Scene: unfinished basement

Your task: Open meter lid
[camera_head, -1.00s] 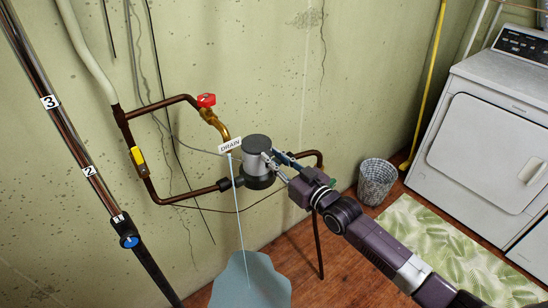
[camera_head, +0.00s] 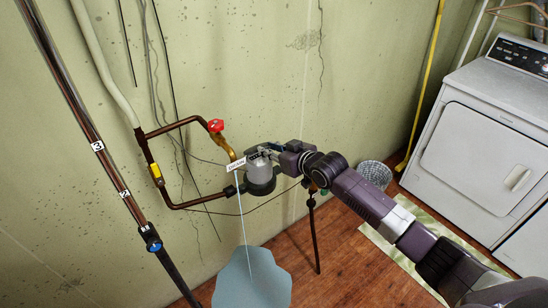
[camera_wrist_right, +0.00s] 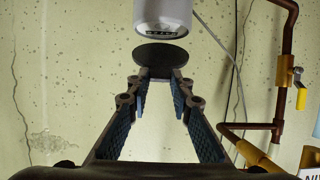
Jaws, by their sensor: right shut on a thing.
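The water meter (camera_head: 260,179) is a pale grey cylinder with a dark base, mounted in the copper pipe run by the wall. In the wrist view, which appears upside down, the white meter body (camera_wrist_right: 164,15) shows a row of small digits on its face. The dark round lid (camera_wrist_right: 160,54) stands clear of that face, with a gap between. My right gripper (camera_wrist_right: 162,73) has its fingertips at the lid's edge and is shut on it. In the head view my right gripper (camera_head: 265,150) is over the meter's top and hides most of the lid. My left gripper is not in view.
A DRAIN tag (camera_head: 236,165) hangs beside the meter, near a red-handled valve (camera_head: 216,126). A yellow valve handle (camera_head: 156,172) is on the left pipe. A wire basket (camera_head: 375,174) and a washer (camera_head: 487,150) stand at the right. Wood floor (camera_head: 310,245) is partly clear below.

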